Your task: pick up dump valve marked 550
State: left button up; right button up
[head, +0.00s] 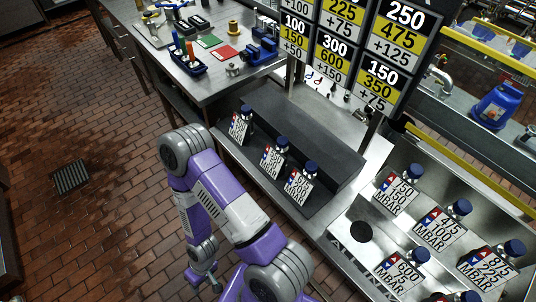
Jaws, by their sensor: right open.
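Three dump valves with dark blue caps and white tags stand in a row on the dark stepped stand: a left one (240,128), a middle one (272,161) and a right one (300,185). Their tag numbers are small and tilted, so I cannot tell surely which is marked 550. More tagged valves stand in the steel tray at right, and their tags seem to read other numbers. My right gripper (206,281) is open and empty, low over the brick floor, left of and apart from the stand. My left gripper is not in view.
The dark stand (330,150) sits on a steel bench. The steel tray (349,208) at right holds several valves, including a front one (407,270). A sign board (345,45) rises behind the stand. A workbench (220,85) with tools is at upper left.

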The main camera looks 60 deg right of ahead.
aim_at(274, 160)
jog(key=z, duration=2.2)
jog(key=k, duration=0.5)
jog(key=u, duration=1.95)
jog(key=i, duration=1.6)
jog(key=z, duration=2.15)
